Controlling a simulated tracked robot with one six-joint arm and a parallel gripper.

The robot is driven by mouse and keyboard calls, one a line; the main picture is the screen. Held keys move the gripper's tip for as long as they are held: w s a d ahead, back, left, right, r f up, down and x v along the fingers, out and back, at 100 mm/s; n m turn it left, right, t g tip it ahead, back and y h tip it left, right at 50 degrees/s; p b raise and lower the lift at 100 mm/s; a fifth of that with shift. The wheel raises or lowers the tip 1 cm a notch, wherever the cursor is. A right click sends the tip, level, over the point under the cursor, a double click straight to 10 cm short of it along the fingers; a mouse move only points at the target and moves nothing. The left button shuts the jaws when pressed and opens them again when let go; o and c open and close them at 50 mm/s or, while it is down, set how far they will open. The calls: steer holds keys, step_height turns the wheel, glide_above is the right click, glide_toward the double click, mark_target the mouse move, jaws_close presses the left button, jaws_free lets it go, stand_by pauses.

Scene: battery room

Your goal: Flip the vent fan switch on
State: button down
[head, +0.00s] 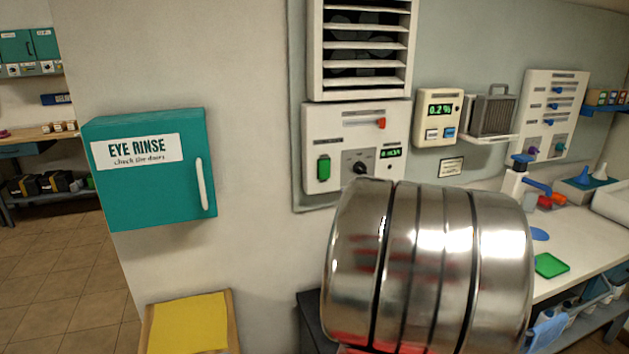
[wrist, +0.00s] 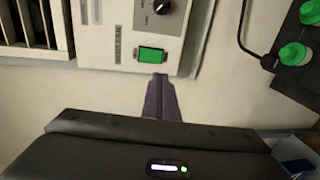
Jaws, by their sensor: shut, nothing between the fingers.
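The vent fan panel (head: 357,143) is a white box on the wall, directly under the louvred vent (head: 362,52). A green rocker switch (head: 324,168) sits at its lower left, beside a black dial (head: 360,168). The wrist view shows the same green switch (wrist: 151,54) at the panel's edge. My gripper (wrist: 160,77) is shut and empty, its dark fingertips just below the switch in that picture. I cannot tell whether they touch the panel or which way the rocker is set. In the head view the gripper is hidden behind my shiny arm.
A teal eye rinse cabinet (head: 150,165) juts out at left. A meter box (head: 437,118) and a shelf-mounted grey device (head: 493,110) are right of the panel. A cluttered white counter (head: 580,240) is at right. Green buttons (wrist: 294,55) show at the wrist view's right.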

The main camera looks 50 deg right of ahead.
mark_target(325, 178)
steer(key=shift+d, duration=0.15)
steer(key=x, duration=1.3)
steer(key=shift+w+d, duration=0.1)
steer(key=shift+d, duration=0.05)
steer(key=shift+w+d, duration=0.1)
steer(key=shift+w, duration=0.05)
stand_by(0.3)
steer(key=shift+w+d+f, duration=0.1)
steer(key=shift+w+f, duration=0.05)
steer(key=shift+w, duration=0.1)
steer(key=shift+s, duration=0.1)
steer(key=shift+s+a, duration=0.25)
steer(key=shift+s, duration=0.05)
steer(key=s+a+f, duration=0.1)
steer(key=s+a, duration=0.5)
steer(key=s, duration=0.5)
steer(key=shift+s+a+f, duration=0.2)
steer(key=shift+a+f, duration=0.1)
steer(key=shift+f, duration=0.05)
